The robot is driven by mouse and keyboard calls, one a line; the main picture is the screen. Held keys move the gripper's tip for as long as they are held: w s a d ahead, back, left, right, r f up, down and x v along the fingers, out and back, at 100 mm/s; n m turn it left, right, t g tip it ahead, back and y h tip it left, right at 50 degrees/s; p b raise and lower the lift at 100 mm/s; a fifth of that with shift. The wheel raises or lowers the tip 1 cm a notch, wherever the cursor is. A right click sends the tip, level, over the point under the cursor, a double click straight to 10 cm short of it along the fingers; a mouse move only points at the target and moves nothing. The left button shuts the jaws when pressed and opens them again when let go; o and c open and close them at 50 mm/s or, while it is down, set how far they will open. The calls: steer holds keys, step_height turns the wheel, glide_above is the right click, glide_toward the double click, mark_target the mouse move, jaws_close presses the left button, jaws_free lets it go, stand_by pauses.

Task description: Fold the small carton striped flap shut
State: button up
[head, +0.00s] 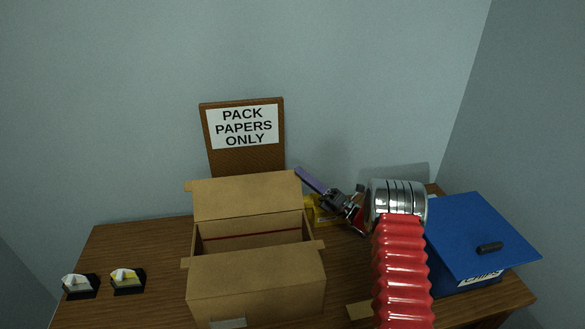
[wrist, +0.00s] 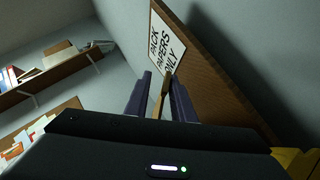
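The carton (head: 255,285) stands open on the desk in the head view. Its back flap (head: 247,195) stands up and leans back; no stripes show on the side facing me. A thin red line (head: 250,237) runs across the carton's inside. My gripper (head: 308,180), with purple fingers, is just right of the back flap's upper right corner. In the wrist view the fingers (wrist: 160,100) are apart, with a thin brown edge, seemingly the flap, between them. A gap shows on its left; contact on its right is unclear.
A board with a "PACK PAPERS ONLY" sign (head: 243,127) stands close behind the carton. A yellow object (head: 323,213) is below my gripper. A blue-lidded box (head: 470,235) stands right, and two small dark-based items (head: 128,280) sit left. Desk left of the carton is mostly clear.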

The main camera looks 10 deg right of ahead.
steer(key=shift+x, duration=2.1)
steer(key=shift+d, duration=0.1)
jaws_close()
